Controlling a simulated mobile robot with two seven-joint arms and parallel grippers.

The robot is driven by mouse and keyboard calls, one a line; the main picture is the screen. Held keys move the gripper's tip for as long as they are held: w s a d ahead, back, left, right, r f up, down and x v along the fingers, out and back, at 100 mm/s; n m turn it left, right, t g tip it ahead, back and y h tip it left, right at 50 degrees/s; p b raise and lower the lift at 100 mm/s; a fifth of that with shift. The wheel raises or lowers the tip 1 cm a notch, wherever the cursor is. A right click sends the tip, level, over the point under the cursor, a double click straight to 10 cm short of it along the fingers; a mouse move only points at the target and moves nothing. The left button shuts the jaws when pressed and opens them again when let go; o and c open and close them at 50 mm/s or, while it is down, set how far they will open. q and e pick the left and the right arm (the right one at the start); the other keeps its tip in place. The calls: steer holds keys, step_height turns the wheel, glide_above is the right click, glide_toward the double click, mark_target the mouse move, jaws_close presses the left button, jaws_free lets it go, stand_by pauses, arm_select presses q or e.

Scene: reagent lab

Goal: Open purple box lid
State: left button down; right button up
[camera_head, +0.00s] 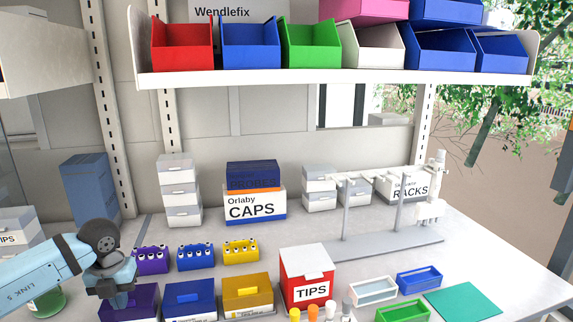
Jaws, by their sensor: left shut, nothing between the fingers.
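The purple box (146,303) stands at the front left of the bench, cut off by the bottom edge of the view. Its lid looks closed, but my gripper hides part of its top. My left gripper (118,300) points down at the top of the purple box, with its fingers shut and nothing between them. I cannot tell whether the fingertips touch the lid. My right gripper is not in view.
A blue box (189,300) and a yellow box (247,296) stand to the right of the purple box. Behind them are purple (151,259), blue (195,257) and yellow (241,252) vial racks. A red TIPS box (307,275) stands further right. A green jar (47,303) is at the left.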

arm_select(q)
steer(key=shift+s+d+f, duration=0.1)
steer(key=shift+s+f, duration=0.1)
steer(key=shift+f, duration=0.45)
steer(key=shift+w+r, duration=0.25)
steer(key=shift+r, duration=0.1)
steer(key=shift+w, duration=0.15)
steer(key=shift+w+a+r, duration=0.2)
steer(key=shift+w+r, duration=0.15)
steer(key=shift+w, duration=0.05)
steer(key=shift+w+a, duration=0.1)
steer(key=shift+w, duration=0.2)
steer(key=shift+r, duration=0.15)
steer(key=shift+w+a+r+p, duration=0.1)
steer(key=shift+w+r+p, duration=0.1)
steer(key=shift+r+p, duration=0.7)
steer(key=shift+r, duration=0.15)
